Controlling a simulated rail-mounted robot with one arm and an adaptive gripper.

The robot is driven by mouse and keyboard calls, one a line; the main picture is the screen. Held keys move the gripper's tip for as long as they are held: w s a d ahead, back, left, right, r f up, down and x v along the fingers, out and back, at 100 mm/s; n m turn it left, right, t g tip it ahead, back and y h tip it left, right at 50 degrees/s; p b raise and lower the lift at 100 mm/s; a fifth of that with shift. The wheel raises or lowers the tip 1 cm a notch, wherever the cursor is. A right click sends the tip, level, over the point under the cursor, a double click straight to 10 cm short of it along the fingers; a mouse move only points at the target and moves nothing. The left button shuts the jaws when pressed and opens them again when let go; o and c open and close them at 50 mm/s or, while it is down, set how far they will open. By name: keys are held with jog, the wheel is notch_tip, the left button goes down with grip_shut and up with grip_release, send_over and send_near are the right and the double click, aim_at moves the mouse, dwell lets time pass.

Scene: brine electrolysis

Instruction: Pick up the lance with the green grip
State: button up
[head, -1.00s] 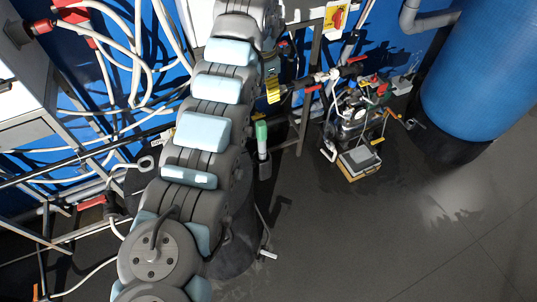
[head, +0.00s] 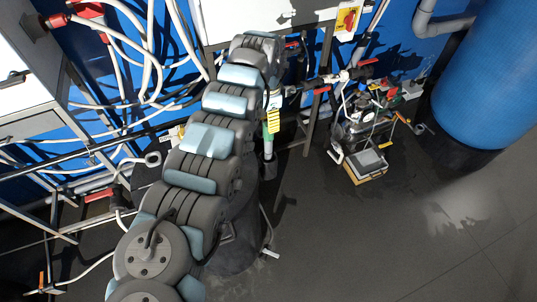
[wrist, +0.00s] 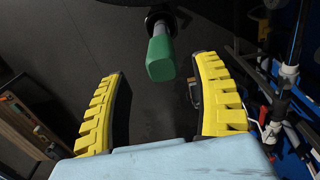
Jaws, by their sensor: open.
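The lance's green grip (wrist: 161,58) shows in the wrist view just beyond the fingertips, in the gap between them. A dark round collar and a pale shaft are above it there. In the head view the lance (head: 268,150) hangs upright beside the metal frame, its green part mostly covered by my arm and gripper. My gripper (wrist: 161,72) is open and empty, with a yellow ribbed finger on each side of the grip. In the head view one yellow finger (head: 274,119) shows close to the lance. Whether a finger touches it cannot be told.
A large blue tank (head: 485,75) is at the far right. White hoses (head: 140,50) and pipes fill the left. The floor (head: 370,235) at front right is clear.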

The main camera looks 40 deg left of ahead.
jog(key=shift+w+f, duration=0.1)
jog(key=shift+f, duration=2.75)
grip_shut()
